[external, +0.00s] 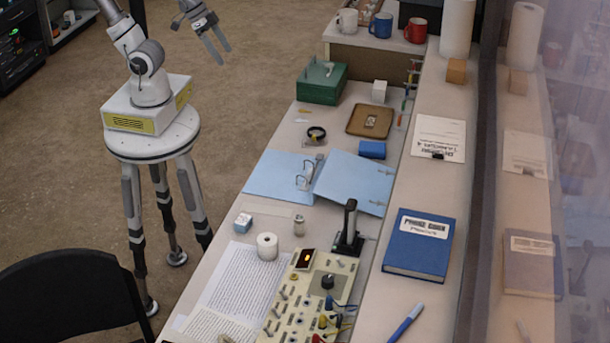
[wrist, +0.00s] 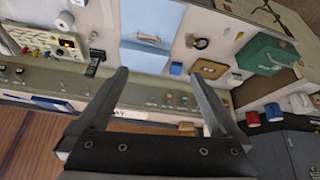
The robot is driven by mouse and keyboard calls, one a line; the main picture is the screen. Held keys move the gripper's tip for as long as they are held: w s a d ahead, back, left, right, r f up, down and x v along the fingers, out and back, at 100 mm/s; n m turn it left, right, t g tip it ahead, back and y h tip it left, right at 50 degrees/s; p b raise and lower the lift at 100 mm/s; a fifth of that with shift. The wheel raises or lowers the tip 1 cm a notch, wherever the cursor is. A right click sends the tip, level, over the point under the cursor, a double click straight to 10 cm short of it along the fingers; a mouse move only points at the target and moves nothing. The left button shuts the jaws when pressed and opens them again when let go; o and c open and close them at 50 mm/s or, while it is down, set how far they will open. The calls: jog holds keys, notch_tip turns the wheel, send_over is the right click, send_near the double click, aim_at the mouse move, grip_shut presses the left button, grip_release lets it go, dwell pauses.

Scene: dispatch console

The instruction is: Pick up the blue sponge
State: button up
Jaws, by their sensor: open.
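The blue sponge (external: 372,149) is a small blue block lying on the desk. It sits just beyond the open light-blue binder (external: 350,182) and in front of the brown tray (external: 357,121). In the wrist view the sponge (wrist: 176,68) shows between the binder (wrist: 135,55) and the tray (wrist: 208,73). My gripper (external: 222,48) is open and empty, high over the floor to the left of the desk, well apart from the sponge. In the wrist view its two fingers (wrist: 165,78) are spread wide with nothing between them.
A green box (external: 321,82) and a white cube (external: 379,91) stand near the tray. A raised ledge with a clipboard (external: 438,139) and blue book (external: 420,243) runs along the right, beside glass.

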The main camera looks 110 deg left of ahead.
jog(key=w+a+f+n, duration=0.2)
jog(key=w+f+n, duration=0.25)
jog(key=w, duration=0.35)
jog(key=n+t+b, duration=0.2)
jog(key=n+t, duration=0.5)
jog(key=n, duration=2.2)
send_near(368, 146)
jog(key=shift+y, duration=0.3)
jog(key=s, duration=0.1)
jog(key=s+d+r, duration=0.1)
jog(key=s, duration=0.1)
jog(key=s+d+r, duration=0.1)
jog(key=s, duration=0.1)
jog(key=shift+s+d, duration=0.1)
jog(key=shift+d, duration=0.1)
jog(key=shift+a+f+n+y, duration=0.1)
jog(key=shift+a+n+y, duration=0.2)
jog(key=shift+a+n, duration=0.55)
jog(key=shift+w+d+f+n+t, duration=0.1)
jog(key=shift+w+n+t, duration=0.2)
jog(key=x, duration=1.1)
jog(key=shift+w+f+b, duration=0.1)
jog(key=shift+b, duration=0.3)
jog(key=shift+d+x, duration=0.15)
jog(key=shift+x, duration=1.25)
jog(key=shift+d+x, duration=0.2)
jog(key=shift+x, duration=1.15)
jog(key=shift+a+f, duration=0.1)
jog(key=shift+a, duration=0.05)
jog(key=c, duration=1.2)
